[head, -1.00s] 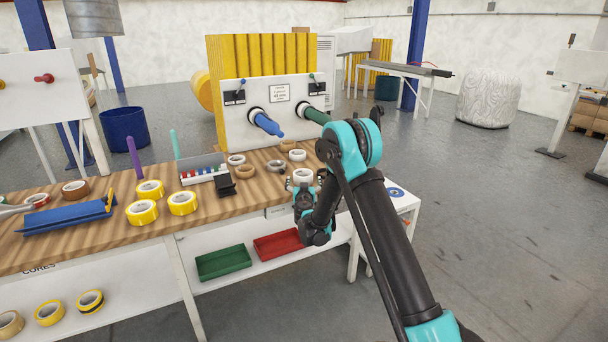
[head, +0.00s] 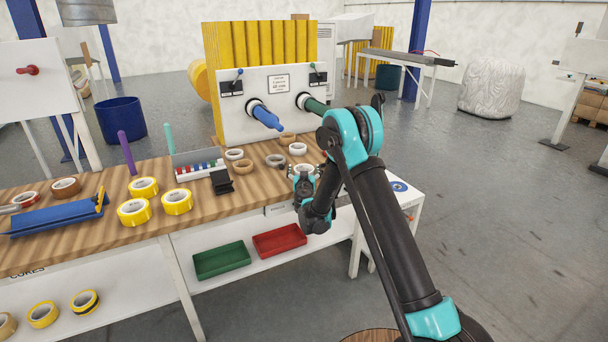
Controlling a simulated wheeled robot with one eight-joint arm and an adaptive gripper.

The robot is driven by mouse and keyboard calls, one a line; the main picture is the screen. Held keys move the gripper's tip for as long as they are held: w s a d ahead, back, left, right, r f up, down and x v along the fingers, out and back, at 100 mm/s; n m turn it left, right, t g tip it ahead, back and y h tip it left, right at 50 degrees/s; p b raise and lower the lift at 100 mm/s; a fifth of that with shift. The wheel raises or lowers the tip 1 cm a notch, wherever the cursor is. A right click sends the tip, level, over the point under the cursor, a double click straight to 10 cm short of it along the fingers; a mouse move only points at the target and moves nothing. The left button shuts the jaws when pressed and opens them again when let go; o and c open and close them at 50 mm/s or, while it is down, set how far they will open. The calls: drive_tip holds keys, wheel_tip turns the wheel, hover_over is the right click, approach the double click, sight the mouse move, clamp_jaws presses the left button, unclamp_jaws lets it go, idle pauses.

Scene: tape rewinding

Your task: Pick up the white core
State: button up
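A white core (head: 304,169) stands at the right front of the wooden workbench, partly hidden by my gripper. My gripper (head: 304,175) is at the bench's front edge, its dark fingertips showing on the left and right of this core. At this size I cannot tell whether the fingers touch it. Another white ring (head: 298,149) lies just behind it, and a white-rimmed ring (head: 234,155) lies further left.
Brown rings (head: 243,166) and a grey ring (head: 275,160) lie close by on the bench (head: 225,205). A winding panel (head: 272,95) with a blue spindle (head: 264,116) and a green spindle (head: 312,104) stands behind. Yellow tape rolls (head: 177,201) sit to the left.

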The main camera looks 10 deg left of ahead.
drive_tip(key=c, duration=0.8)
